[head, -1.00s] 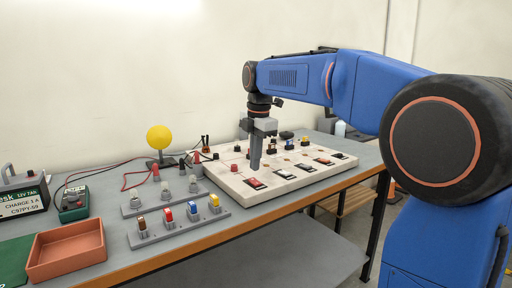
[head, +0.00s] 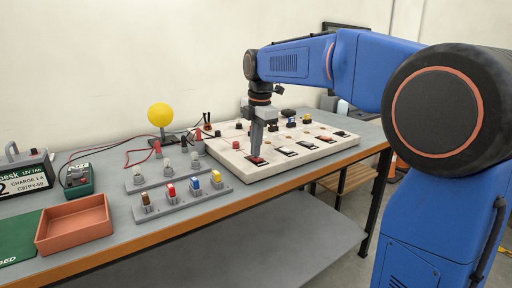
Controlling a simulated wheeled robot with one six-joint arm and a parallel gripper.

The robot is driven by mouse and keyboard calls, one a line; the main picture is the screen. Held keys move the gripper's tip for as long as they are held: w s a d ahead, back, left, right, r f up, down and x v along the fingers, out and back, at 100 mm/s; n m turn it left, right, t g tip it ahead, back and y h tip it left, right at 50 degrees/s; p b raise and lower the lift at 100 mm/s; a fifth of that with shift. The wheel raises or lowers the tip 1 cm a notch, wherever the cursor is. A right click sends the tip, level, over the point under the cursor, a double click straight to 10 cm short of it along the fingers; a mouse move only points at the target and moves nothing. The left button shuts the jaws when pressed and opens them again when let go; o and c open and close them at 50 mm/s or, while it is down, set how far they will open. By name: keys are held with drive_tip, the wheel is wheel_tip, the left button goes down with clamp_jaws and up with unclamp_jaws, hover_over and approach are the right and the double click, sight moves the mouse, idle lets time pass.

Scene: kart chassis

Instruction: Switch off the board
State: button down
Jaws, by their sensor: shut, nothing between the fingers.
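The white board (head: 232,166) lies on the grey bench and carries several switches, knobs and buttons. A row of rocker switches runs along its front edge. My gripper (head: 257,155) is shut and empty, pointing down at the leftmost rocker, a red one (head: 256,161) in a dark frame. The fingertips are at or just above this rocker; I cannot tell whether they touch it, and they hide part of it. Black rockers (head: 285,152) follow to the right.
Red and black leads (head: 130,150) run along the back. The bench's front edge (head: 235,208) is clear.

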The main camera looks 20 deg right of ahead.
drive_tip(key=shift+s+f, duration=0.1)
drive_tip(key=shift+f, duration=0.1)
drive_tip(key=shift+s+d, duration=0.25)
drive_tip(key=shift+s, duration=0.45)
drive_tip(key=shift+r, duration=0.5)
wheel_tip(320, 180, up, 13)
drive_tip(key=s, duration=0.1)
drive_tip(key=shift+s+d, duration=0.25)
drive_tip(key=shift+r, duration=0.1)
